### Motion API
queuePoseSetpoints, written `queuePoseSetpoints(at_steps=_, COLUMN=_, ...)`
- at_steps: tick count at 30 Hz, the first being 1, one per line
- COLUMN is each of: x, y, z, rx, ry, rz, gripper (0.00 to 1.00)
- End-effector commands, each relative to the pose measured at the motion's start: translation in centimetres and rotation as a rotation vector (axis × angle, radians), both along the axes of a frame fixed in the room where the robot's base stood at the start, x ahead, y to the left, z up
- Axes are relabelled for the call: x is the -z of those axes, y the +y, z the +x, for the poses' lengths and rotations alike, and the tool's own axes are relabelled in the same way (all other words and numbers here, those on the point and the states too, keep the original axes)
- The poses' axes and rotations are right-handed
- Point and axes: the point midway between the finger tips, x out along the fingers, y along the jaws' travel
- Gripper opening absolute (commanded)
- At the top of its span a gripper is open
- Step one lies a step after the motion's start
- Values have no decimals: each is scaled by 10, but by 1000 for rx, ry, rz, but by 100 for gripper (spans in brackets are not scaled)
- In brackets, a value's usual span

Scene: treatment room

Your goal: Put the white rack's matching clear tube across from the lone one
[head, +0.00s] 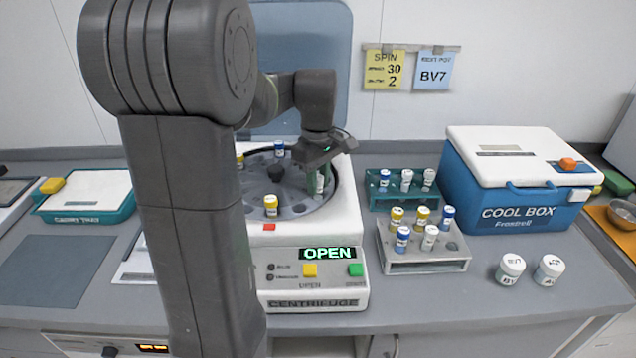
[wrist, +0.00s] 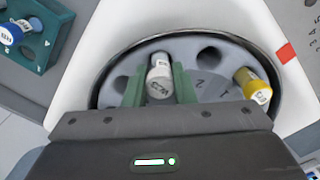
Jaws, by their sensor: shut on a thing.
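The open centrifuge (head: 315,255) holds a grey rotor (head: 296,208). My gripper (head: 320,178) is over the rotor's right side, its green fingers shut on a white-capped tube (wrist: 159,78), whose cap also shows in the head view (head: 319,184). I cannot tell whether the tube is seated in a hole. A yellow-capped tube (head: 271,206) stands at the rotor's front, a blue-capped tube (head: 279,149) at its back and another yellow-capped tube (head: 240,161) at its left, partly behind my arm. The white rack (head: 428,265) holds yellow-, blue- and white-capped tubes.
A green rack (head: 400,205) with one blue-capped and two white-capped tubes stands behind the white rack. A blue cool box (head: 515,205) is at the right, with two white-lidded jars (head: 511,269) before it. The centrifuge lid (head: 300,60) stands raised. Empty rotor holes (wrist: 209,56) show beside the held tube.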

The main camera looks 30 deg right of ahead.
Motion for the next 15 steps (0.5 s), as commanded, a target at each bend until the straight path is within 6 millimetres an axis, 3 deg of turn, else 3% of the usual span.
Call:
queuePoseSetpoints(at_steps=2, x=8, y=0, z=0, rx=0, ry=1, rz=1, gripper=0)
queuePoseSetpoints(at_steps=12, x=12, y=0, z=0, rx=0, ry=0, rz=0, gripper=0)
queuePoseSetpoints(at_steps=13, x=11, y=0, z=0, rx=0, ry=0, rz=0, gripper=27)
queuePoseSetpoints(at_steps=15, x=11, y=0, z=0, rx=0, ry=0, rz=0, gripper=41)
